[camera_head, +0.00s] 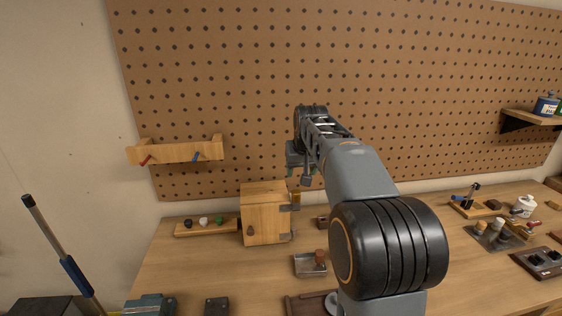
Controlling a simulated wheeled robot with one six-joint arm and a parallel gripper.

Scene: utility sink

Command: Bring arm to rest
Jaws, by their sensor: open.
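My arm rises from the bottom of the view, right of centre, and reaches up and away over the workbench. My gripper (303,172) is at its far end, in front of the pegboard and above the bench top. It points down, and its fingers are small and partly hidden by the wrist. It is open, and I see nothing held in it.
A pegboard (420,80) backs the workbench (180,262). A metal tray (308,265) stands below my gripper. A wooden rack (178,152) and a shelf (530,117) hang on the board. Several small fittings stand at right, including a white jar (524,206). A blue-handled rod (72,268) leans at left.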

